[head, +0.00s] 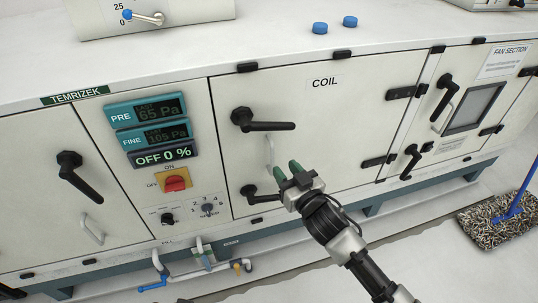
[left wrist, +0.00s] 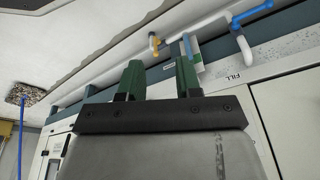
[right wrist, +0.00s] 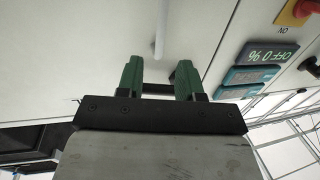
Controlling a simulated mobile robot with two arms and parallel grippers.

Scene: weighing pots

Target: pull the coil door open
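The coil door (head: 335,100) is a pale panel marked COIL, and it looks shut in its frame. It has a black upper latch (head: 262,121), a black lower latch (head: 262,196), both with levers pointing right, and a slim pale pull handle (head: 269,152) between them. My right gripper (head: 289,173) has green fingers apart, just right of and below the pull handle. In the right wrist view the handle (right wrist: 161,35) stands beyond the open, empty fingers (right wrist: 160,82); I cannot tell if they touch. My left gripper (left wrist: 158,82) is open and empty, away from the coil door, near the pipes.
Left of the door is a control panel with displays (head: 149,128) and a red switch (head: 175,183). Pipes (head: 200,262) run below. A fan section door (head: 470,105) is right. A mop (head: 497,222) lies on the floor at right. Blue caps (head: 320,28) sit on top.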

